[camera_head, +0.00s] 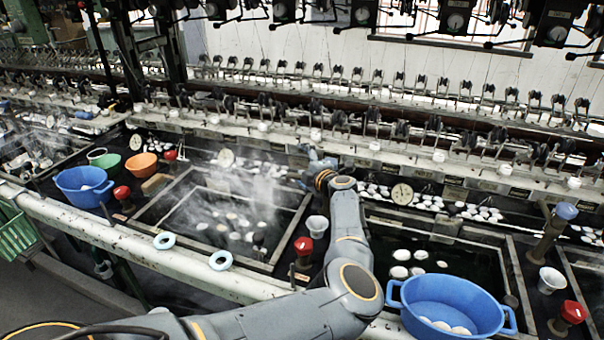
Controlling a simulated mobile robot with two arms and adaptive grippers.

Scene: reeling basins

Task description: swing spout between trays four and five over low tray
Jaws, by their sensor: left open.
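My left arm reaches up from the bottom. Its gripper (312,157) is open, small and partly hidden by its own wrist, at the back of the divider between two basins. No spout can be made out clearly there; whether the gripper touches one I cannot tell. A steaming tray (152,213) with pale cocoons in dark water lies left of the arm. Another tray (513,268) with cocoons lies right of it, partly covered by my arm. Tray numbers and water levels are not readable. My right gripper is not in view.
Red knobs (303,246) and white cups (317,225) stand on the dividers. A blue tub (450,303) with cocoons sits on the right tray's front edge, near my arm. Blue, green and orange bowls (141,163) stand at left. Reeling machinery runs along the back.

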